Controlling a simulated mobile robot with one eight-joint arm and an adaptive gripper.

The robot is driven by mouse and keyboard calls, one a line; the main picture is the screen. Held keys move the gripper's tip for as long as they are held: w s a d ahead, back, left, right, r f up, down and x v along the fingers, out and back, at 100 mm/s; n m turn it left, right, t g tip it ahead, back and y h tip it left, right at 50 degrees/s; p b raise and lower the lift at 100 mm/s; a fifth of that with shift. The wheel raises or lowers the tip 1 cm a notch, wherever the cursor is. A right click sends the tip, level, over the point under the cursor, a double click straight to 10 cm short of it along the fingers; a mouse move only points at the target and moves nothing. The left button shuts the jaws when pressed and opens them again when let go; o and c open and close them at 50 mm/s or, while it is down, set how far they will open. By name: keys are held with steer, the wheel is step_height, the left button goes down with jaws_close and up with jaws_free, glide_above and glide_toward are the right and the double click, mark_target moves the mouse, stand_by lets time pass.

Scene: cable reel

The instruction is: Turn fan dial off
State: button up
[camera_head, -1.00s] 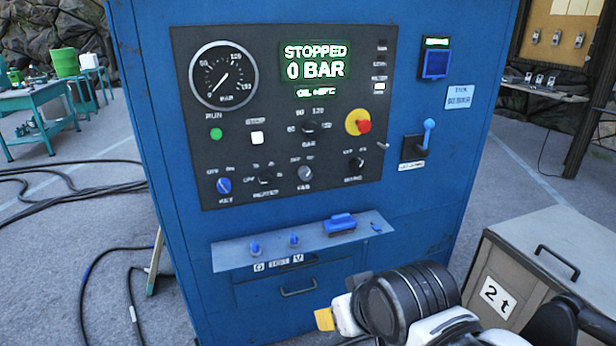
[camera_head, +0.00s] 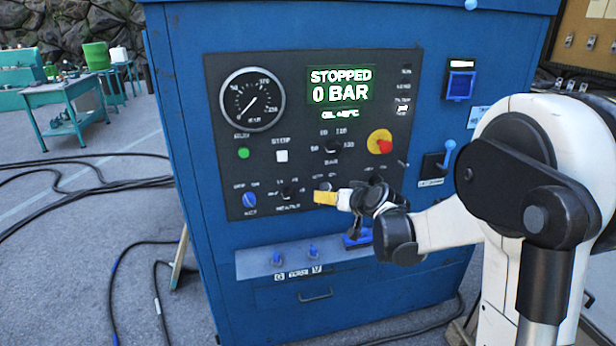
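The fan dial (camera_head: 325,186) is a grey knob low on the dark control panel (camera_head: 232,134) of a blue cabinet. Only its upper part shows; my gripper covers the rest, and its label is mostly hidden. My gripper (camera_head: 322,197) has yellow fingertips, which lie over or right beside the fan dial in the picture. I cannot tell whether they touch it. The fingers are seen side-on, so whether they are open or shut does not show.
Close by are the heater knob (camera_head: 290,191), the blue key switch (camera_head: 249,200), the bar selector (camera_head: 333,146) and the red stop button (camera_head: 384,146). A shelf (camera_head: 256,264) with blue items juts out below. A blue-handled lever (camera_head: 449,155) is at right.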

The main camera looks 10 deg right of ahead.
steer(key=t+p, duration=0.1)
glide_toward(329, 191)
steer(key=shift+m+h, duration=0.3)
steer(key=shift+m, duration=0.1)
steer(key=b+x, duration=0.1)
steer(key=x, duration=0.4)
steer(key=b+x, duration=0.1)
steer(key=x, duration=0.5)
steer(key=shift+w+a+r, duration=0.1)
steer(key=shift+w+a, duration=0.15)
steer(key=c, duration=1.2)
